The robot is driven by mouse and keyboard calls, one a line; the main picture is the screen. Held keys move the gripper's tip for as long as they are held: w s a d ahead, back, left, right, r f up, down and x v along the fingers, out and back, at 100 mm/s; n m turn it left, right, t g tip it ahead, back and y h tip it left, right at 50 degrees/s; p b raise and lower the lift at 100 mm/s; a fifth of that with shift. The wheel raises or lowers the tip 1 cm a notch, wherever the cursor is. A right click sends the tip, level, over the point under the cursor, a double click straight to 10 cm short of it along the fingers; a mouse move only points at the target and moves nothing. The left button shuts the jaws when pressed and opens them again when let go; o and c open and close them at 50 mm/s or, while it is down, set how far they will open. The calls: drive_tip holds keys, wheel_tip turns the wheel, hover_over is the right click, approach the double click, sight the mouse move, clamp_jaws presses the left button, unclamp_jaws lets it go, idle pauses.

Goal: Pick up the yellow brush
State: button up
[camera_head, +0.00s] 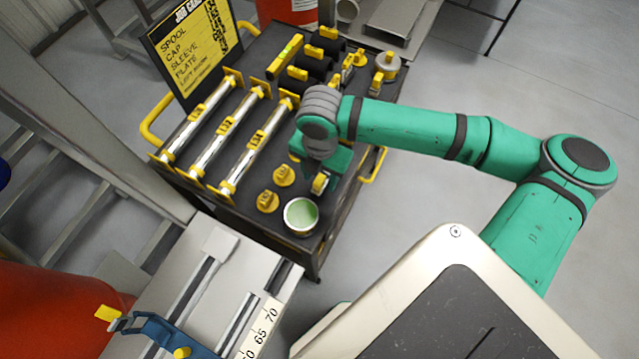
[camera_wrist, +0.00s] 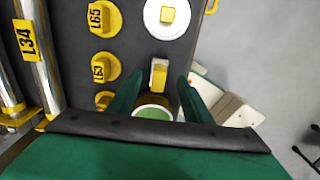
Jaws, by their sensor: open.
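The yellow brush (camera_wrist: 159,76) sits near the right edge of the dark cart top, with a pale patch on its upper face. In the head view it shows as a small yellow and pale piece (camera_head: 320,183) just below my gripper. My gripper (camera_wrist: 158,92) is open, its two green fingers pointing down either side of the brush in the wrist view. It appears empty; I cannot tell how high the fingertips are. In the head view the hand partly hides the area around the brush.
A pot with green contents (camera_head: 300,214) stands close to the brush, partly hidden in the wrist view. Yellow caps (camera_head: 267,201) and labelled rods (camera_head: 242,150) lie to the left. A white disc (camera_wrist: 178,20) lies beyond. Open floor (camera_head: 450,230) is to the right.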

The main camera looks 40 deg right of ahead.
sight(319, 180)
drive_tip(key=shift+w+f, duration=0.15)
drive_tip(key=shift+f, duration=1.5)
clamp_jaws()
drive_tip(key=shift+r, duration=0.1)
